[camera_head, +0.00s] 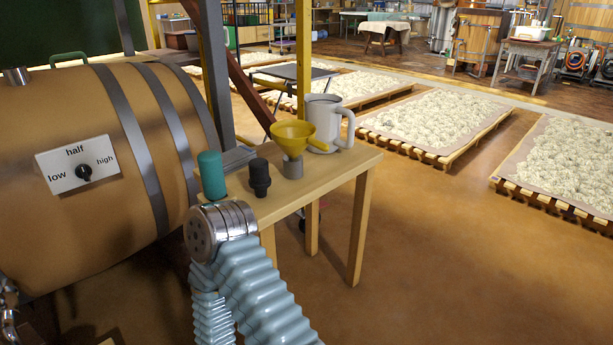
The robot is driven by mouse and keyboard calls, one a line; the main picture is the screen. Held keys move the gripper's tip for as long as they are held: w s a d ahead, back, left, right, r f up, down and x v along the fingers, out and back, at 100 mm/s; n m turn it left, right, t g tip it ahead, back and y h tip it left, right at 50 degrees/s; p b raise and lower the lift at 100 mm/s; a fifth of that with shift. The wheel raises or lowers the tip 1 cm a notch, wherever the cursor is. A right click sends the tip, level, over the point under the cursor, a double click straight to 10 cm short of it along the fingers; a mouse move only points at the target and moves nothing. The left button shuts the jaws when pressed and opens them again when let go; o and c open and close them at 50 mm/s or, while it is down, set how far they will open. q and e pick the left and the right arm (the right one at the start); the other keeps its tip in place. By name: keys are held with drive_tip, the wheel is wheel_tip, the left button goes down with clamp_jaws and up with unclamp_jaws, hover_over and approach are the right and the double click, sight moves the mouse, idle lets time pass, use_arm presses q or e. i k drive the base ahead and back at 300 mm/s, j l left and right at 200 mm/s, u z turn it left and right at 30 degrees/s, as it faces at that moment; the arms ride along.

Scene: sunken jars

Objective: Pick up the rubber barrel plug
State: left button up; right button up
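A small wooden table (333,178) stands right of the barrel. On it, a dark, stepped stopper (260,178) stands upright and looks like the rubber barrel plug. It stands between a green cylinder (211,175) on its left and a yellow funnel (293,133) on its right, with small gaps. No gripper touches it, and neither my left nor my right gripper can be made out in this view. The table's near left corner is partly hidden.
A large brown barrel (95,215) with grey hoops and a low-half-high dial (84,172) fills the left. A white jug (323,120) stands behind the funnel. Posts rise behind the table. The floor (440,240) on the right is clear up to low slatted beds (435,125).

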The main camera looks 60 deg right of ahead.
sight(259, 179)
drive_tip(key=i+l+z, duration=0.15)
drive_tip(key=z, duration=0.3)
drive_tip(key=i+l+z, duration=0.15)
drive_tip(key=z, duration=0.25)
drive_tip(key=i+l+z, duration=0.2)
drive_tip(key=z, duration=0.25)
drive_tip(key=i+l+z, duration=0.1)
drive_tip(key=i+l, duration=0.15)
drive_tip(key=k+l+u, duration=0.35)
drive_tip(key=l, duration=0.25)
drive_tip(key=k+l+u, duration=0.2)
drive_tip(key=l, duration=0.2)
drive_tip(key=k+l+u, duration=0.2)
drive_tip(key=l, duration=0.2)
drive_tip(key=k+l+u, duration=0.2)
drive_tip(key=l, duration=0.15)
drive_tip(key=i, duration=0.05)
